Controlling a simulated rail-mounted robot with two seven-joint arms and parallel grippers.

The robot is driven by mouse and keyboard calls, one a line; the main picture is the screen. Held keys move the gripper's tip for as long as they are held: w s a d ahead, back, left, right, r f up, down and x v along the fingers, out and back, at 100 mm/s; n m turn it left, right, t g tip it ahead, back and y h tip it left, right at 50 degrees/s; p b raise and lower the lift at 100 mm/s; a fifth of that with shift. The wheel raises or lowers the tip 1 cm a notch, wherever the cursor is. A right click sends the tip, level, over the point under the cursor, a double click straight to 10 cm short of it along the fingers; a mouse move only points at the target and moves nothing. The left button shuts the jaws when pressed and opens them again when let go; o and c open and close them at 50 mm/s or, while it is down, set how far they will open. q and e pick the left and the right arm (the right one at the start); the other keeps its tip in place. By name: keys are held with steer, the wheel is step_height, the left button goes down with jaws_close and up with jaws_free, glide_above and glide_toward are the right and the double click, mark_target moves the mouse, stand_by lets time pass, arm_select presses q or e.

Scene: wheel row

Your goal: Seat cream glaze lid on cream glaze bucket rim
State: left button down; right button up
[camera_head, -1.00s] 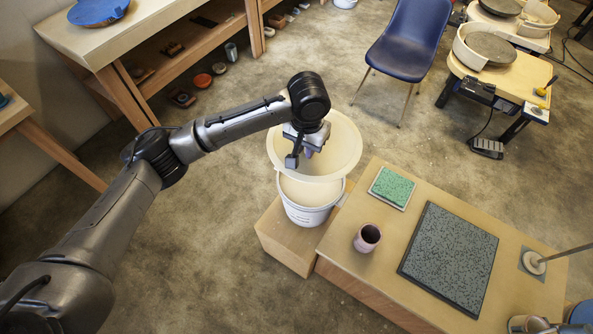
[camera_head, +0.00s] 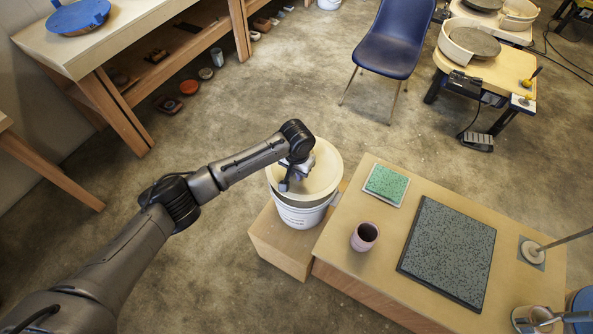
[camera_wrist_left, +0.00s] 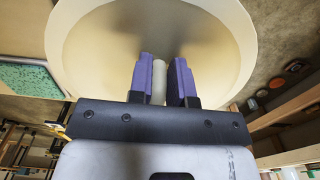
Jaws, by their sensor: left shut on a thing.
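The cream glaze lid (camera_head: 322,166) is a wide, pale round disc over the top of the white cream glaze bucket (camera_head: 300,216). The lid covers the bucket's opening and looks close to the rim; I cannot tell whether it touches all around. My left gripper (camera_head: 295,179) is above the lid, shut on its knob. In the left wrist view, the purple fingers (camera_wrist_left: 160,82) close on a pale upright knob (camera_wrist_left: 159,88), with the lid's dished face (camera_wrist_left: 95,45) filling the space behind. The right gripper is in neither view.
The bucket stands on a low wooden block (camera_head: 272,249) beside a wooden bench (camera_head: 372,284). The bench holds a green tile (camera_head: 386,184), a pink cup (camera_head: 365,236) and a dark speckled slab (camera_head: 450,252). A blue chair (camera_head: 392,40) stands behind on open floor.

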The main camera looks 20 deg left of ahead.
arm_select(q)
steer(key=shift+r, duration=0.1)
steer(key=shift+s+r+p, duration=0.1)
steer(key=shift+p, duration=0.8)
steer(key=shift+f+b, duration=0.45)
steer(key=shift+f, duration=1.65)
steer(key=shift+f, duration=0.1)
steer(key=shift+p, duration=0.35)
steer(key=shift+p, duration=0.5)
